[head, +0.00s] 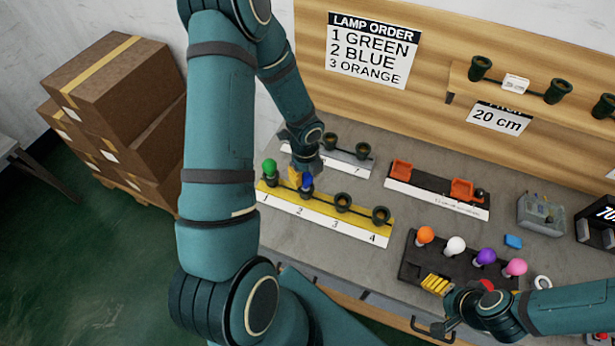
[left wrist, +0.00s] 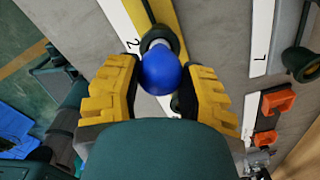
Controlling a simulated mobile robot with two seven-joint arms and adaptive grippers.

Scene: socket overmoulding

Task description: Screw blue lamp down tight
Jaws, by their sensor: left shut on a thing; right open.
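The blue lamp (head: 307,182) stands at position 2 of the yellow socket rail (head: 325,205). In the left wrist view the blue lamp (left wrist: 161,71) sits between the yellow fingers of my left gripper (left wrist: 160,85), which is shut on it. In the head view my left gripper (head: 301,176) is partly hidden by its own arm. The lamp's base meets the dark socket, but the seating depth cannot be told. A green lamp (head: 269,167) stands at position 1. Sockets 3 (head: 343,202) and 4 (head: 381,215) are empty. My right gripper (head: 458,303) is open near the lamp tray.
A black tray (head: 408,268) holds orange, white, purple and pink lamps. A grey rail with dark sockets (head: 361,151) lies behind the yellow one. Orange parts (head: 401,169) sit on a black fixture at the back. A lamp order sign (head: 372,50) hangs on the wall.

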